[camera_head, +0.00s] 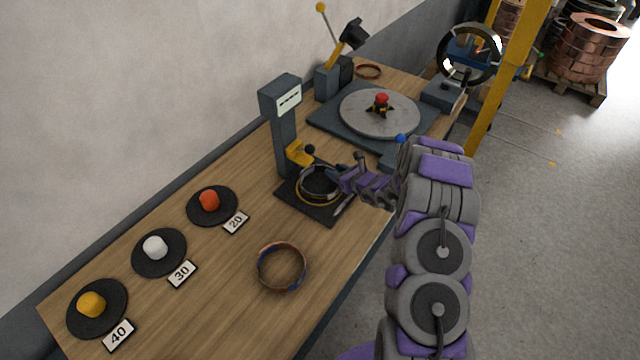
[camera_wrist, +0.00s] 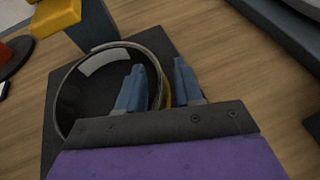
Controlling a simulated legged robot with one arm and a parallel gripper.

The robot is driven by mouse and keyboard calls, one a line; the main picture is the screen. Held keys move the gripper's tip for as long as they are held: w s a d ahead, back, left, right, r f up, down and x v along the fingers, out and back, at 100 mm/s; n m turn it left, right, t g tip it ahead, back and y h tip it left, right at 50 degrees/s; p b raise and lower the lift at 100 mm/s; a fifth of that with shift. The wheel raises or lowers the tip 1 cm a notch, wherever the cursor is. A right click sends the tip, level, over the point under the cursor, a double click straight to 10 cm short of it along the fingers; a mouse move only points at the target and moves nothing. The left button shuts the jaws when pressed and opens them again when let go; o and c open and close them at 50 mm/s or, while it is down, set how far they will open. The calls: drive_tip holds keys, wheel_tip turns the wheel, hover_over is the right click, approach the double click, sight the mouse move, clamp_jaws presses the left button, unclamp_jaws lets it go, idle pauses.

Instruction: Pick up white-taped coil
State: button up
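A dark ring-shaped coil (camera_head: 319,184) sits on the black square base (camera_head: 318,209) of the grey upright stand, in the middle of the bench. In the wrist view, the coil (camera_wrist: 72,72) has a white patch (camera_wrist: 103,62) on its inner wall, which looks like tape. My gripper (camera_head: 345,178) is at the coil's right side. In the wrist view, its two blue fingers (camera_wrist: 159,75) are apart. The left finger is over the ring's inside and the right finger is outside, with the ring's wall between them. I cannot tell whether either finger touches it.
The grey stand (camera_head: 285,130) with a yellow jaw (camera_head: 298,153) rises close behind the coil. A copper ring with blue tape (camera_head: 282,266) lies nearer. Orange (camera_head: 209,201), white (camera_head: 155,247) and yellow (camera_head: 91,304) pegs stand at left. A turntable (camera_head: 380,112) is at the back.

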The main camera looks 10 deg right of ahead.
clamp_jaws()
drive_tip(key=shift+s, duration=0.1)
idle(0.7)
